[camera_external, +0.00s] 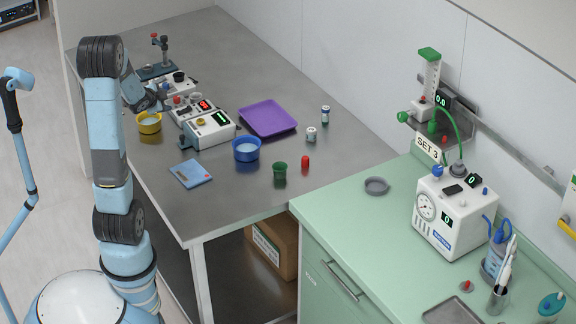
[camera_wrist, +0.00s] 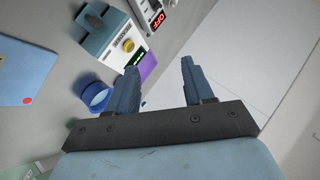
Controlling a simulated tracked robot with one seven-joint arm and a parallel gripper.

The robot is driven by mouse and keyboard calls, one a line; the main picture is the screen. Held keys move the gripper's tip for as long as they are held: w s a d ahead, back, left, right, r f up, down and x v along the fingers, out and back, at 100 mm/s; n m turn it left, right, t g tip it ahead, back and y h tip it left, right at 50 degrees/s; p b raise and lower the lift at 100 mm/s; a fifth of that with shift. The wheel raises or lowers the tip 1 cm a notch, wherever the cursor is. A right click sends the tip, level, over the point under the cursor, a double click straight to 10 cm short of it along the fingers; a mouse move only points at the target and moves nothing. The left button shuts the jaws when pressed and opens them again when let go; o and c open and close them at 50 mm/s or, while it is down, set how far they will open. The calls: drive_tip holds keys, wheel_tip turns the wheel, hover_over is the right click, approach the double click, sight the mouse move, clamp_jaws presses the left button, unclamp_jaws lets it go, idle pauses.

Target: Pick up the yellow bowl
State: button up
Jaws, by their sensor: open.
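The yellow bowl (camera_external: 148,125) stands upright near the left edge of the grey metal table, with something pale inside. It does not show in the wrist view. My gripper (camera_external: 158,100) is above and close behind the bowl in the external view, partly hidden by my own wrist. In the wrist view my gripper (camera_wrist: 160,66) has its two dark fingers spread apart, with nothing held between them. I cannot tell the exact gap between the fingers and the bowl.
White instrument boxes (camera_external: 210,130) stand just right of the bowl. A blue bowl (camera_external: 246,150), a purple tray (camera_external: 268,118) and a blue booklet (camera_external: 190,174) lie farther right and front. A small stand (camera_external: 158,68) is behind. The table's front left is mostly clear.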

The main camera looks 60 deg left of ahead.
drive_tip(key=s+a+f+m+t, duration=0.1)
drive_tip(key=s+a+f, duration=0.5)
drive_tip(key=m+t+h, duration=0.1)
drive_tip(key=m+t, duration=0.1)
approach(152, 126)
drive_tip(key=shift+w+a+f, duration=0.2)
drive_tip(key=shift+w+f, duration=0.05)
drive_tip(key=shift+w, duration=0.25)
drive_tip(key=shift+x, duration=3.15)
clamp_jaws()
